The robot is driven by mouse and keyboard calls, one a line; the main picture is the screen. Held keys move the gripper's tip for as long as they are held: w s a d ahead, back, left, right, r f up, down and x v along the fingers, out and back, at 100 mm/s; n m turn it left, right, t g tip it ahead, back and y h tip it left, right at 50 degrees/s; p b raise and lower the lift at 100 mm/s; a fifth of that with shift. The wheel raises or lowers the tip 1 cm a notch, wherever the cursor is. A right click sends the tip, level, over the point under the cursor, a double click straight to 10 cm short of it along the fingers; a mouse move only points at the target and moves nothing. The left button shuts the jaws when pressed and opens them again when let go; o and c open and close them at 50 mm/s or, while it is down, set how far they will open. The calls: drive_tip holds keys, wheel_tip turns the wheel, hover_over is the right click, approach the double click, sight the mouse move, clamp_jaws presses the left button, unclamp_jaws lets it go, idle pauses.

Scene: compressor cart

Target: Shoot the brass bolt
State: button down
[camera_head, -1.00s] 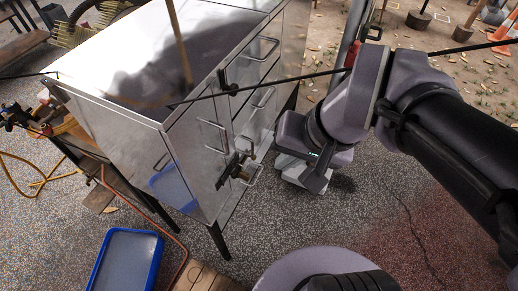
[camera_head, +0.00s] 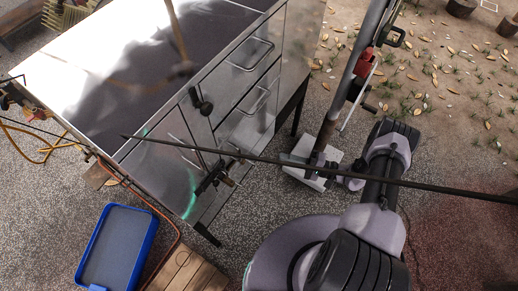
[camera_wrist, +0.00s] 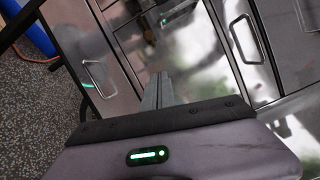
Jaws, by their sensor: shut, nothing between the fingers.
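The bolt (camera_head: 213,180), dark with some brassy parts, sits low on the front of the shiny metal cabinet (camera_head: 180,157) in the head view. Whether it is drawn or shot I cannot tell. In the wrist view a small, blurred brassy piece (camera_wrist: 149,32) shows on the cabinet front beyond the fingers; it may be part of the bolt. My gripper (camera_wrist: 160,88) is shut and empty, its fingers pointing at the cabinet front, apart from that piece. I cannot make the gripper out clearly in the head view.
The cabinet front has bar handles (camera_wrist: 97,78) and a black knob (camera_head: 203,104). A pole on a pale base (camera_head: 303,165) stands beside the cabinet. A blue tray (camera_head: 145,262) and wooden boards (camera_head: 190,272) lie in front. A thin dark rod (camera_head: 290,161) crosses the view.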

drive_tip(key=shift+s+f+m+t, duration=0.15)
drive_tip(key=shift+f+t, duration=0.1)
drive_tip(key=shift+f, duration=0.2)
drive_tip(key=shift+s+f+m+t, duration=0.15)
drive_tip(key=shift+f+t, duration=0.1)
drive_tip(key=shift+f, duration=0.2)
drive_tip(key=b+x, duration=0.2)
drive_tip(key=x, duration=0.8)
drive_tip(key=shift+a, duration=0.3)
drive_tip(key=shift+s+a+r, duration=0.25)
drive_tip(key=shift+s+a, duration=0.2)
drive_tip(key=shift+s, duration=0.3)
drive_tip(key=shift+s+a+r, duration=0.25)
drive_tip(key=shift+s+a, duration=0.25)
drive_tip(key=shift+s, duration=0.2)
